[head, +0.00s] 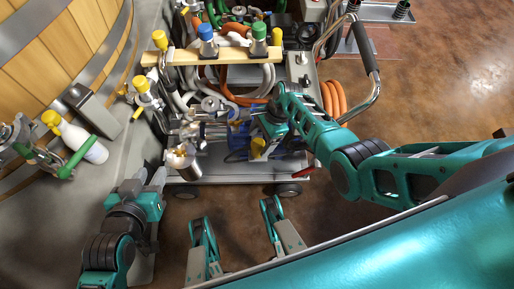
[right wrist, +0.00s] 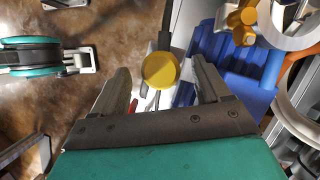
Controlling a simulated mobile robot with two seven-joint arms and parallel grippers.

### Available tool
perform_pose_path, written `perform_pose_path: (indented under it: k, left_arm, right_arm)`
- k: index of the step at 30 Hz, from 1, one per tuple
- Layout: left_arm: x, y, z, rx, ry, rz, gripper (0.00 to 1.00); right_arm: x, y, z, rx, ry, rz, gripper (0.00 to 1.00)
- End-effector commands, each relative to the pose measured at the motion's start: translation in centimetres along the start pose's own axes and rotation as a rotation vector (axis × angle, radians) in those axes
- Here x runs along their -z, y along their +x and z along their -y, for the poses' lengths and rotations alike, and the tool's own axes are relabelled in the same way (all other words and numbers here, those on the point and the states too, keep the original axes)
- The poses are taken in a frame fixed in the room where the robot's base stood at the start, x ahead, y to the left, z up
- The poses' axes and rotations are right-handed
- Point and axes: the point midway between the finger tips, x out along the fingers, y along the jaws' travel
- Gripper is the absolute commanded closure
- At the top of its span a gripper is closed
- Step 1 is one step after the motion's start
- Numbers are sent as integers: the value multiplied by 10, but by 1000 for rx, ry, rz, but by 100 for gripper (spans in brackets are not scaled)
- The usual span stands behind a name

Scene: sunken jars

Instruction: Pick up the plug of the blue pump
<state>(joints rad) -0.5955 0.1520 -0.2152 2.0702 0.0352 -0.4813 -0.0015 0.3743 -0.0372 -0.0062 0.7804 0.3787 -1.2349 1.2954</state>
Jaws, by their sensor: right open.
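The plug (right wrist: 160,70) shows as a round yellow cap with a dark cord or stem running up from it in the right wrist view. In the head view a yellow piece that looks like the plug (head: 258,147) is beside the blue pump (head: 236,138), partly hidden by my right gripper (head: 262,144). The ribbed blue pump (right wrist: 232,62) also shows right of the plug. My right gripper (right wrist: 161,75) is open, with one finger on each side of the plug; contact is not visible. My left gripper (head: 146,180) is open and empty, left of the cart.
A wheeled metal cart (head: 215,173) carries the pump, hoses and fittings. A wooden bar (head: 205,57) with coloured-capped fittings crosses above it. A bent handle (head: 366,75) rises at its right. A wooden vat (head: 60,50) stands left. The brown floor (head: 440,100) is clear at right.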

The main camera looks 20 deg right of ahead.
Motion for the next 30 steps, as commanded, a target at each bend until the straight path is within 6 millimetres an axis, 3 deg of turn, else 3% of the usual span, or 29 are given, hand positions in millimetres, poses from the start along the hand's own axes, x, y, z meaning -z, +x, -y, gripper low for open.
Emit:
perform_pose_path:
  k: [1,4,12,30]
  left_arm:
    - [-10,7,0,-2,-2,3,65]
    - [-13,10,-3,-8,-7,11,65]
    - [4,8,-6,-14,-11,-16,65]
    - [0,8,-5,-13,-5,-8,65]
  right_arm:
    - [2,14,1,0,-1,1,24]
    - [1,25,1,0,-1,0,24]
    - [0,25,1,1,0,0,24]
    - [1,26,0,0,0,-1,82]
